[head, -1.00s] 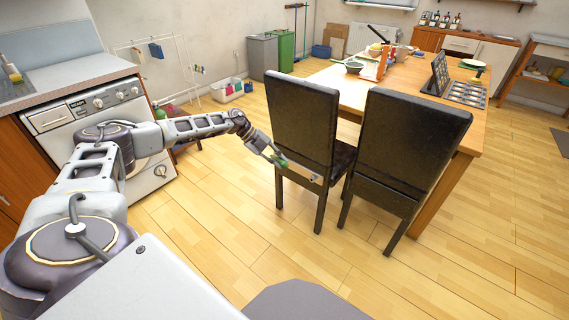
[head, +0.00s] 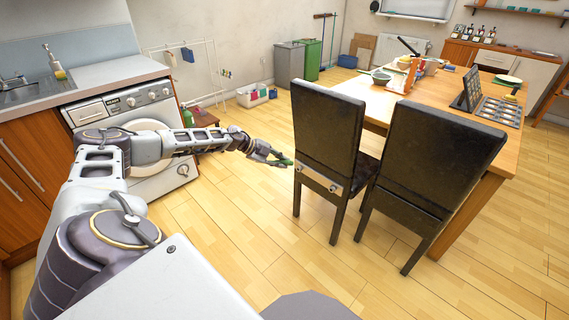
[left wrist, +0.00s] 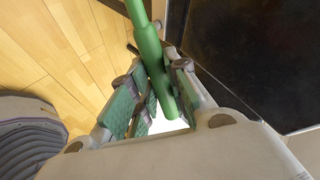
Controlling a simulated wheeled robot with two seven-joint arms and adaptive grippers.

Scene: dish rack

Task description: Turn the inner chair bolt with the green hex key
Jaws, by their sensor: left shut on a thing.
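My left gripper (head: 274,159) is shut on the green hex key (head: 287,162), left of the near-left black chair (head: 325,128). In the left wrist view the key (left wrist: 151,55) runs between the two finger pads of my gripper (left wrist: 153,68); its far end is out of the picture. A pale metal plate (head: 318,179) crosses the lower back of this chair. A small dark bolt (head: 335,188) shows near the plate's right end. The key appears apart from the plate. The chair back's dark surface (left wrist: 255,60) fills the right of the wrist view. My right gripper is not in view.
A second black chair (head: 435,150) stands close on the right. The wooden table (head: 480,155) behind them holds dishes and a tray. A washing machine (head: 125,105) stands at the left. The wooden floor (head: 225,235) in front of the chairs is clear.

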